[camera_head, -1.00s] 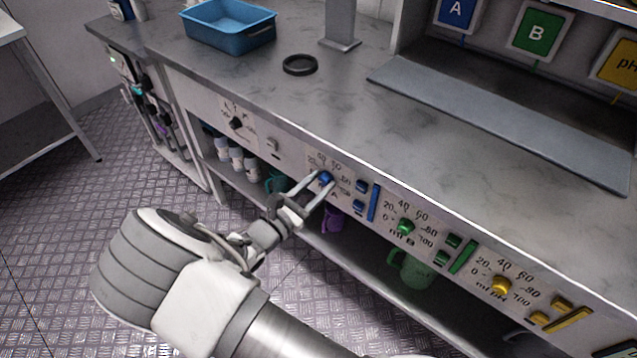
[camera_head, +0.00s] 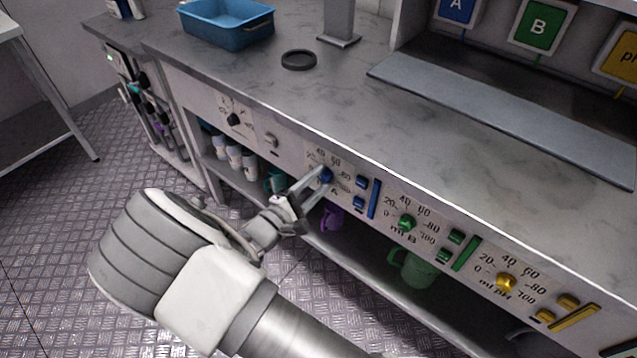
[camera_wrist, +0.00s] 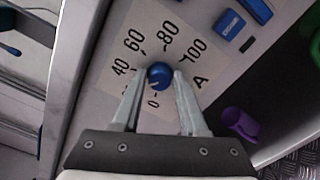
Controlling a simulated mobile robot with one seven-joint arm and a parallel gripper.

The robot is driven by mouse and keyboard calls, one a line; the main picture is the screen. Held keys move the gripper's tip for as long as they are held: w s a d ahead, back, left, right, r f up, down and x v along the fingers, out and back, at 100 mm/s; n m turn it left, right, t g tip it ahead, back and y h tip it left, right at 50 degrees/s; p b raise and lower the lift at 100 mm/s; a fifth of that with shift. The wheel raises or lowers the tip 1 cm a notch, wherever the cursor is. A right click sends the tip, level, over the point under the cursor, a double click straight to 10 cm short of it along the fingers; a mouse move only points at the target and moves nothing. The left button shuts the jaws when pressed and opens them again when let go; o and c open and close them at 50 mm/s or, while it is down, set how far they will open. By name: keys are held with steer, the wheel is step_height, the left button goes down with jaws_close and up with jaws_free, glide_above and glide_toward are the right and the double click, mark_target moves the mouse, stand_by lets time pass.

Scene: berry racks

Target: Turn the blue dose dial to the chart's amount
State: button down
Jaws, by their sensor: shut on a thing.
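The blue dose dial (camera_head: 326,175) is on the bench's front panel, inside a printed scale marked from 0 to 100. It also shows in the wrist view (camera_wrist: 159,75), between my fingertips, with a pale pointer mark on its lower left side, toward the low end of the scale. My gripper (camera_head: 318,178) is shut on the dial. In the wrist view my gripper (camera_wrist: 160,85) has one finger on each side of the dial. The chart is not clearly seen in these views.
Green (camera_head: 407,222) and yellow (camera_head: 506,281) dials sit further right, with coloured buttons beside each scale. A black knob (camera_head: 233,119) is to the left. A blue tray (camera_head: 227,24) and black ring (camera_head: 299,60) lie on the bench.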

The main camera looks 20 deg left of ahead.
steer(key=m+b, duration=0.2)
steer(key=m, duration=0.3)
steer(key=shift+f, duration=0.15)
steer(key=shift+b, duration=0.35)
steer(key=shift+c, duration=2.3)
jaws_free()
steer(key=p+v, duration=0.3)
steer(key=v, duration=1.4)
steer(key=shift+s, duration=0.25)
